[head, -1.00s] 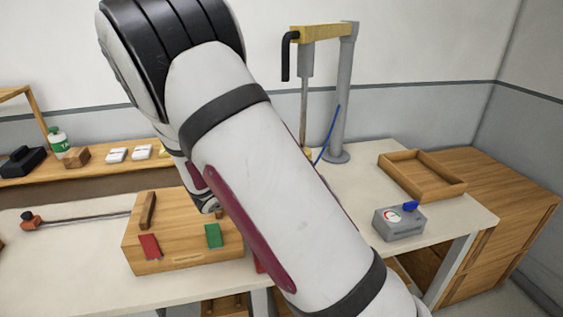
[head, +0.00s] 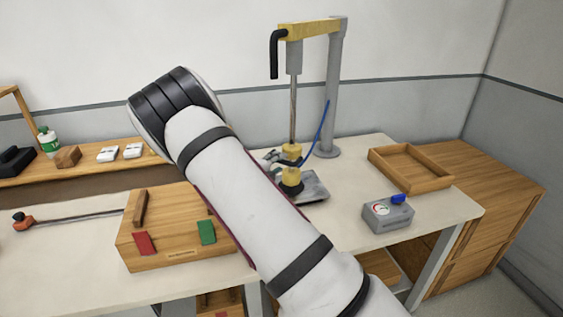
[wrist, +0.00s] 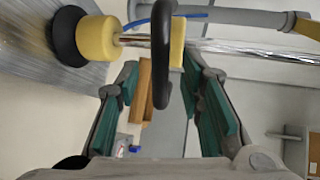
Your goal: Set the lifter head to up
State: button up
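The lifter stands on the table with a grey post (head: 333,95) and a yellow top arm (head: 312,30). Its head hangs low on a thin rod (head: 293,105), with an upper yellow block (head: 291,151) and a black cup (head: 291,188) at the bottom, close over a grey plate (head: 313,188). In the wrist view a black loop handle (wrist: 161,55) sits by the yellow block (wrist: 177,45). My gripper (wrist: 162,90) is open, with its green-padded fingers either side of the handle. Whether they touch it I cannot tell. My arm partly hides the gripper in the head view.
A wooden box with red and green tabs (head: 180,240) stands left of the lifter. A grey gauge box with a blue knob (head: 388,215) and an empty wooden tray (head: 408,168) are at right. A blue hose (head: 324,125) runs beside the post.

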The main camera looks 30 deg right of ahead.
jog(key=shift+x, duration=1.45)
grip_shut()
notch_tip(320, 180, up, 17)
jog(key=p, duration=0.2)
jog(key=shift+p, duration=0.4)
grip_release()
jog(key=shift+f, duration=0.1)
